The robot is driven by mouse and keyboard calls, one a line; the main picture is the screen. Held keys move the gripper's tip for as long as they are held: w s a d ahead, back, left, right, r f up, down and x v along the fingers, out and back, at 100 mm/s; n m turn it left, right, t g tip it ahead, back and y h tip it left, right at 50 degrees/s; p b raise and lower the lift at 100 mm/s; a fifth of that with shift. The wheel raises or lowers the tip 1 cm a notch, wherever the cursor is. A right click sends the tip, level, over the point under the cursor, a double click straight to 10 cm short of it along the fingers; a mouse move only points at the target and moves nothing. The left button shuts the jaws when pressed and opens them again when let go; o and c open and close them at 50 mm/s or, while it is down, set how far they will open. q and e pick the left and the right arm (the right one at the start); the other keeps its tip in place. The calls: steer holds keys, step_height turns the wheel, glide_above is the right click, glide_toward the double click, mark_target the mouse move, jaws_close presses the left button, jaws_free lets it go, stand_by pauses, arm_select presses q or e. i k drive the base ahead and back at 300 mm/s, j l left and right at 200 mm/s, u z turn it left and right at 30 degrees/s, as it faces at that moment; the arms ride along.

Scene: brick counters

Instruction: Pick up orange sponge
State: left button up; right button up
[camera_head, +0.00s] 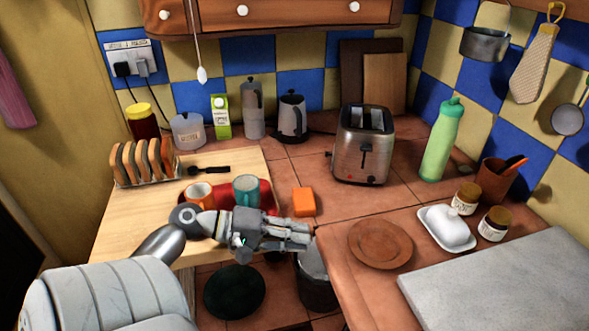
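The orange sponge (304,202) is a small orange block. It lies flat on the tiled counter, just right of the wooden board and near the front edge. My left gripper (305,235) reaches in from the left, with its fingers pointing right. In the picture it is just below the sponge, on the near side, and a strip of counter shows between them. I cannot tell whether its fingers are open or shut, and no object shows between them. My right gripper is not in view.
A red tray (268,197) with an orange mug (199,194) and a teal mug (246,190) is left of the sponge. A toaster (363,146) stands behind right. A brown plate (380,244) lies to the right. Bare tiles surround the sponge's far side.

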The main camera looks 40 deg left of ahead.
mark_target(303, 199)
steer(key=u, duration=1.35)
